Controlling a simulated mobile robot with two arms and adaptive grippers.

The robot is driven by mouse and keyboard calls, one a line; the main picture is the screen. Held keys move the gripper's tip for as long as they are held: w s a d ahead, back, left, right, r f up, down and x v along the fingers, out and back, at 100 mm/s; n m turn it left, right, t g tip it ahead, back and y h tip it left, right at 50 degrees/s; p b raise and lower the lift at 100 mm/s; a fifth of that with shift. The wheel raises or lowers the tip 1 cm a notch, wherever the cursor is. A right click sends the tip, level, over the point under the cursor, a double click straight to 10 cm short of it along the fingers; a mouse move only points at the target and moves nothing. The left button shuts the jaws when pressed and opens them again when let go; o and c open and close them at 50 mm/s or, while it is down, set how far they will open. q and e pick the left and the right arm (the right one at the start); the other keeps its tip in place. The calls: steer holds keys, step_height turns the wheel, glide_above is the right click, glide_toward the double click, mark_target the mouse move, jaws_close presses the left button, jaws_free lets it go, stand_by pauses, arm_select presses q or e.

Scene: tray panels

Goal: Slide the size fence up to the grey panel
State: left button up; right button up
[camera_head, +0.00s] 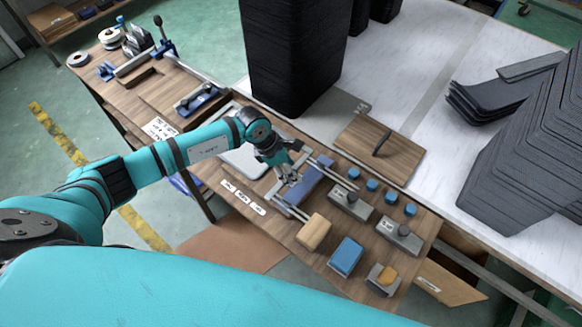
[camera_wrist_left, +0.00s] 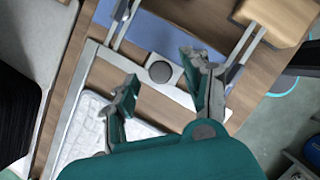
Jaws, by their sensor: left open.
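The size fence (camera_wrist_left: 185,97) is a silver crossbar with a dark round knob (camera_wrist_left: 160,72), set across two metal rails. A pale grey quilted panel (camera_wrist_left: 82,128) lies on one side of it, inside a silver frame; in the head view the panel (camera_head: 247,161) is partly behind my arm. A blue plate (camera_wrist_left: 165,35) lies between the rails on the other side. My left gripper (camera_head: 288,175) is over the fence, and in the wrist view its open fingers (camera_wrist_left: 159,68) stand either side of the knob. I cannot tell whether they touch it. My right gripper is not in view.
A wooden block (camera_head: 314,233), a blue block (camera_head: 346,257) and grey holders (camera_head: 351,204) stand near the rails' right end. A tall black stack (camera_head: 290,55) rises behind my gripper. A wooden board with a handle (camera_head: 378,150) lies to the right.

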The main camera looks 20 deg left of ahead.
arm_select(q)
steer(key=shift+d+f, duration=0.2)
steer(key=shift+f, duration=0.3)
steer(key=shift+w, duration=0.1)
jaws_close()
